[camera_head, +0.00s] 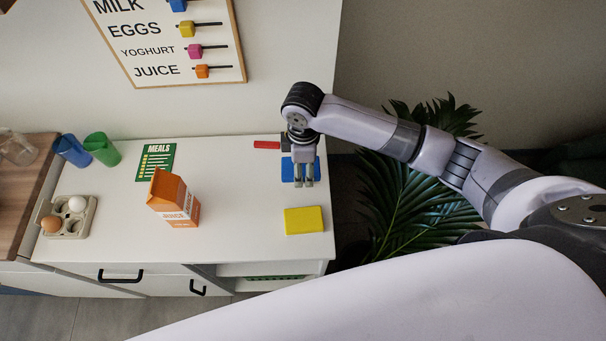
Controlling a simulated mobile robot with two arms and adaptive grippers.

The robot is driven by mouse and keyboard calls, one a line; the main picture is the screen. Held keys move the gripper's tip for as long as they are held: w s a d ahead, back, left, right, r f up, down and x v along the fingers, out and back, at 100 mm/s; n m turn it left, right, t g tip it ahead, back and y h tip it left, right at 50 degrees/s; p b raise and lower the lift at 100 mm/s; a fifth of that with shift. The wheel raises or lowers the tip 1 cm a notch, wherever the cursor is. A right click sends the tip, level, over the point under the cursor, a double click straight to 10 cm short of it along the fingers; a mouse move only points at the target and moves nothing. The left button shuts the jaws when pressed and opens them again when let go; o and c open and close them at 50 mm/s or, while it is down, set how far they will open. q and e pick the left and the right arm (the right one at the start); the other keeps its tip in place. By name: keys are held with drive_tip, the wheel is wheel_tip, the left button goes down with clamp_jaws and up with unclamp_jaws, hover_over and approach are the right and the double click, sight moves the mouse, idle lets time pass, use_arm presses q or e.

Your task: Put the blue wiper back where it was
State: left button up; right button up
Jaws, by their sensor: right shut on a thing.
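The blue wiper (287,170) is a flat blue block at the right end of the white counter (240,230). My right gripper (304,182) points down over it, and its fingers are shut on it. The fingers and wrist hide the middle of the wiper. I cannot tell whether the wiper touches the counter or is held just above it. My left gripper is out of view.
A yellow block (304,220) lies in front of the wiper, and a red object (267,145) lies behind it. A juice carton (174,198), green meals card (156,161), egg tray (70,222) and cups (102,149) stand further left. A plant (415,200) is beyond the right edge.

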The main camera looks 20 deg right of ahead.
drive_tip(key=shift+f, duration=2.75)
drive_tip(key=shift+f, duration=0.1)
drive_tip(key=o, duration=1)
wheel_tip(320, 180, up, 12)
drive_tip(key=shift+r+b, duration=0.15)
drive_tip(key=shift+b, duration=0.15)
drive_tip(key=shift+s, duration=0.1)
